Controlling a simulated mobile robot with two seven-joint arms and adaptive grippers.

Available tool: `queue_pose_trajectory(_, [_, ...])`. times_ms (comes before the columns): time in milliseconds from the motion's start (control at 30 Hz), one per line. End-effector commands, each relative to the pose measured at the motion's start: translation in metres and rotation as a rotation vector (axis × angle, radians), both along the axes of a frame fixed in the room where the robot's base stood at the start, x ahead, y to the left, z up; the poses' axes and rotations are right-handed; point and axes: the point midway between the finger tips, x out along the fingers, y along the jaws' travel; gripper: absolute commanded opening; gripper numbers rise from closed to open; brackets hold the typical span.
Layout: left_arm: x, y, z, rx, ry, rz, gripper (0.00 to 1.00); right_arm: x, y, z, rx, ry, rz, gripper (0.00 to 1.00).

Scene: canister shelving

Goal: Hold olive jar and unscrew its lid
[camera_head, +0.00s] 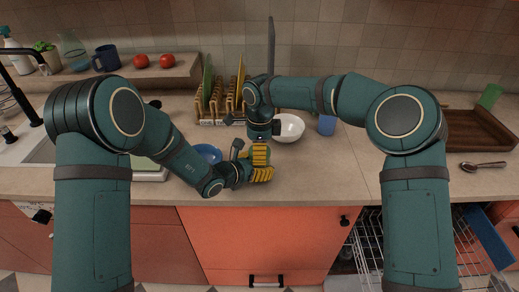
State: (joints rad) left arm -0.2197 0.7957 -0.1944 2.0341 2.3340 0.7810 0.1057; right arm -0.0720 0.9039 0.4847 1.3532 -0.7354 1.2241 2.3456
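My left gripper (255,167) reaches in from the left, low over the front of the counter. My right gripper (260,152) points down from above and meets it at the same spot. Yellow finger pads show there, one set above the other. The olive jar cannot be made out; the fingers cover the space between the two grippers, and any jar or lid there is hidden. Whether either gripper is open or shut on something cannot be told at this size.
A white bowl (288,127) and a blue cup (327,125) stand just right of the grippers. A blue bowl (208,153) is partly behind my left arm. A wooden rack (217,108) with boards stands behind. A brown tray (480,133) and spoon (483,166) lie right.

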Motion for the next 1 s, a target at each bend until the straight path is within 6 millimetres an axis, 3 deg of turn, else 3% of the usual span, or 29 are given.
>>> queue_pose_trajectory(33, [0.0004, -0.0002, 0.0010, -0.001, -0.003, 0.000, 0.00, 0.0000, 0.0000, 0.0002, 0.000, 0.000, 0.000, 0.46])
queue_pose_trajectory(100, [0.0004, -0.0002, 0.0010, -0.001, -0.002, 0.000, 0.00, 0.0000, -0.0001, 0.0003, 0.000, 0.000, 0.000, 0.22])
queue_pose_trajectory(133, [0.0004, -0.0002, 0.0010, -0.001, -0.002, 0.000, 0.00, 0.0000, -0.0001, 0.0003, 0.000, 0.000, 0.000, 0.20])
queue_pose_trajectory(367, [0.0003, -0.0002, 0.0009, -0.001, -0.002, 0.000, 0.00, 0.0000, 0.0000, 0.0005, 0.000, 0.000, 0.016, 0.19])
queue_pose_trajectory(467, [0.0004, -0.0001, 0.0009, -0.001, -0.002, 0.000, 0.00, 0.0002, 0.0000, 0.0009, 0.000, -0.003, 0.099, 0.19])
queue_pose_trajectory(1000, [0.0003, 0.0001, 0.0005, -0.001, -0.001, 0.000, 0.00, 0.0002, -0.0003, 0.0016, 0.007, -0.010, 1.023, 0.19])
